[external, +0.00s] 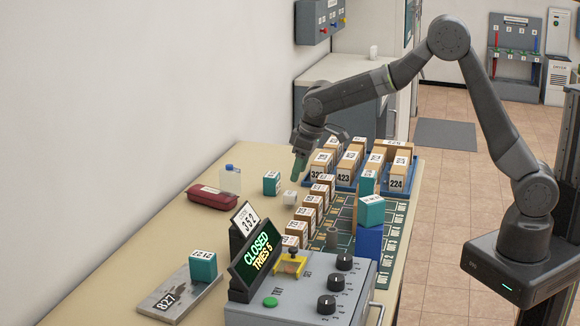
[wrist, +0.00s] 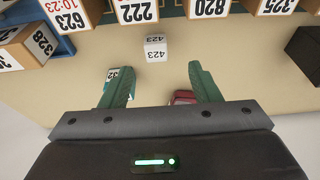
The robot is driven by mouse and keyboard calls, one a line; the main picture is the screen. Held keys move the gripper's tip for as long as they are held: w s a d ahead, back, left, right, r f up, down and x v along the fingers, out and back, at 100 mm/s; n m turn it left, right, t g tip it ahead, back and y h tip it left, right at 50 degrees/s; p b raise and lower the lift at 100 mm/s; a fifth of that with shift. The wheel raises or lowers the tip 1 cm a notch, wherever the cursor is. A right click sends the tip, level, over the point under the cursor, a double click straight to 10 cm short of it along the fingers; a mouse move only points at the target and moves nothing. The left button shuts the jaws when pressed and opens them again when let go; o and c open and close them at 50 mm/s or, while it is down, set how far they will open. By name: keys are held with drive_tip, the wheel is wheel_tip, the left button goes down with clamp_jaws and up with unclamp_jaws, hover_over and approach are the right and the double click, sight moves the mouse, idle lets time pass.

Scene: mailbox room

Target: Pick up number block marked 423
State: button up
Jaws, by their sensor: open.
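A small white number block (wrist: 155,48) marked 423 lies on the beige table in the wrist view, beyond and roughly centred between my fingertips. A small white cube, which looks like the same block (external: 290,198), shows in the external view, its marking too small to read. My gripper (external: 299,168) is above the table, up and slightly right of that cube. In the wrist view my gripper (wrist: 161,78) has its green fingers wide apart with nothing between them.
A row of brown boxes (external: 310,215) stands right of the cube. A teal block (external: 271,183) and a red case (external: 212,197) lie left of it; a teal block (wrist: 112,74) is partly behind my left finger. The grey control panel (external: 300,295) is in front.

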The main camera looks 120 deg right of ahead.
sight(291, 193)
drive_tip(key=x, duration=0.3)
drive_tip(key=shift+d+p+x, duration=0.2)
drive_tip(key=shift+p+x, duration=0.25)
drive_tip(key=shift+x, duration=0.9)
drive_tip(key=shift+d+p+x, duration=0.15)
drive_tip(key=shift+p+x, duration=0.25)
drive_tip(key=shift+x, duration=0.9)
drive_tip(key=shift+s, duration=0.15)
drive_tip(key=c, duration=1)
drive_tip(key=shift+c, duration=0.2)
